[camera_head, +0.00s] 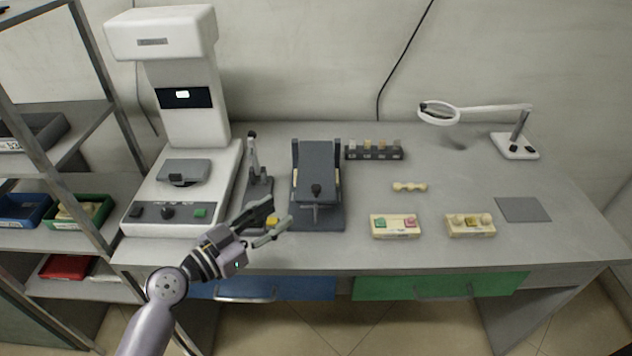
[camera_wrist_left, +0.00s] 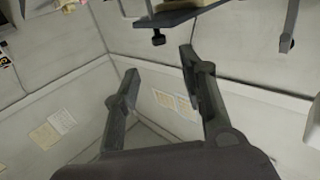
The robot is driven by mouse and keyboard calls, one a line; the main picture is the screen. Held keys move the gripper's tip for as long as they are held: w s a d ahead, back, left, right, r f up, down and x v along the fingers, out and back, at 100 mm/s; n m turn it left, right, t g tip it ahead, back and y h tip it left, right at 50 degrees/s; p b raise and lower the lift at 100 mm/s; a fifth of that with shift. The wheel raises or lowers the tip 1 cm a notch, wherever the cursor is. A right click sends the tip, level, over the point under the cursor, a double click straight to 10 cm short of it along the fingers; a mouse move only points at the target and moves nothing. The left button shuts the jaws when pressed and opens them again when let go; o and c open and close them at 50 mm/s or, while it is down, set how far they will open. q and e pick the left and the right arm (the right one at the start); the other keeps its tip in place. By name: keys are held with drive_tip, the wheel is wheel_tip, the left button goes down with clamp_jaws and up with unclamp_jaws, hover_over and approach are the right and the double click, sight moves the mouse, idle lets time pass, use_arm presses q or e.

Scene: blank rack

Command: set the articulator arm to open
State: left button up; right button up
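The articulator (camera_head: 316,172) is a dark grey device in the middle of the desk. Its upper arm, a flat plate with a black knob (camera_head: 316,190) near the front, lies over the base between two rear posts; its exact angle is hard to tell. My left gripper (camera_head: 277,216) is open and empty, just left of the articulator's front and apart from it. In the left wrist view the open fingers (camera_wrist_left: 158,68) frame only wall, and a dark plate with a small knob (camera_wrist_left: 158,38), probably the articulator, shows at the top edge. My right gripper is not in view.
A white machine (camera_head: 180,130) and a slim dark stand (camera_head: 256,175) are to the left. A dark block rack (camera_head: 374,150), two cream trays (camera_head: 395,226) (camera_head: 470,225), a grey pad (camera_head: 523,209) and a magnifier lamp (camera_head: 515,147) are to the right.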

sight(312, 190)
use_arm(q)
drive_tip(key=p+x, duration=0.2)
drive_tip(key=x, duration=1)
drive_tip(key=shift+w+d+p, duration=0.15)
drive_tip(key=shift+p, duration=0.15)
drive_tip(key=shift+c, duration=0.6)
clamp_jaws()
